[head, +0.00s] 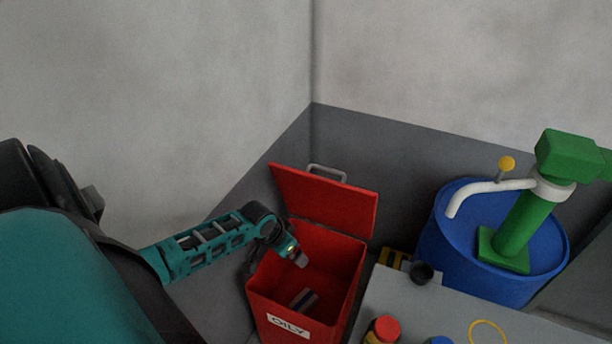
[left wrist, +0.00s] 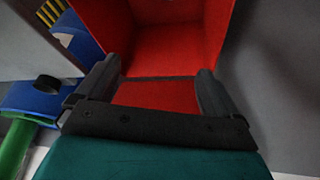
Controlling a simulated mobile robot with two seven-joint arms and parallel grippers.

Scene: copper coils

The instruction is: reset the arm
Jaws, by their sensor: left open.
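My left arm comes in from the left, and its gripper (head: 299,259) is over the mouth of the red bin (head: 344,277) labelled "OILY". The left wrist view shows the two dark fingers of this gripper (left wrist: 158,80) spread apart with nothing between them. The red walls of the bin (left wrist: 180,45) show beyond the fingers. The bin's red lid (head: 325,203) stands open at the back. My right gripper is not in view.
A grey table (head: 405,301) right of the bin holds a red-capped container (head: 386,330), a yellow ring (head: 489,322) and a black round piece (head: 422,271). Behind it stands a blue drum (head: 452,235) with a green pump (head: 522,235). Grey walls close the corner.

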